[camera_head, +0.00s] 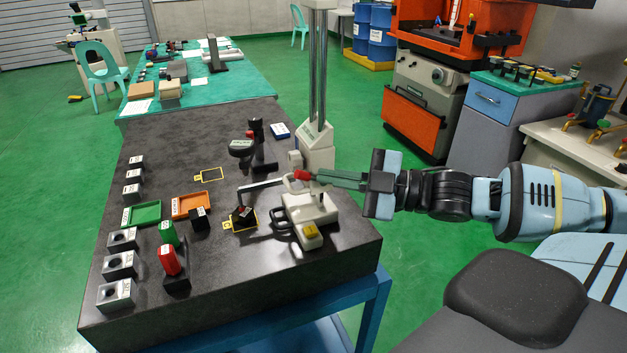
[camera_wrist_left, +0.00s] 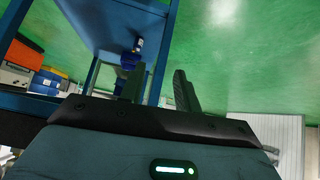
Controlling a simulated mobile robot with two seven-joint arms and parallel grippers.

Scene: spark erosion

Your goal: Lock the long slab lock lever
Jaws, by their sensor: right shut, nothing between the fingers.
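The long dark slab (camera_head: 215,285) carries a pale measuring stand (camera_head: 310,208) with a tall metal column (camera_head: 318,75) near its right edge. A small red lever-like part (camera_head: 301,175) sticks out on the stand's left side; I cannot read whether it is locked. My right gripper (camera_head: 318,177) comes in from the right, its fingers shut and empty, with the tips right at the red part. I cannot tell whether they touch it. My left gripper (camera_wrist_left: 156,88) shows only in the left wrist view, fingers apart and empty, below the slab's level beside a blue frame.
An orange tray (camera_head: 190,205), a green tray (camera_head: 141,214), red and green blocks and several grey blocks lie on the slab's left part. A black stand (camera_head: 262,148) is behind the pale stand. The blue table frame (camera_head: 372,310) runs along the front right.

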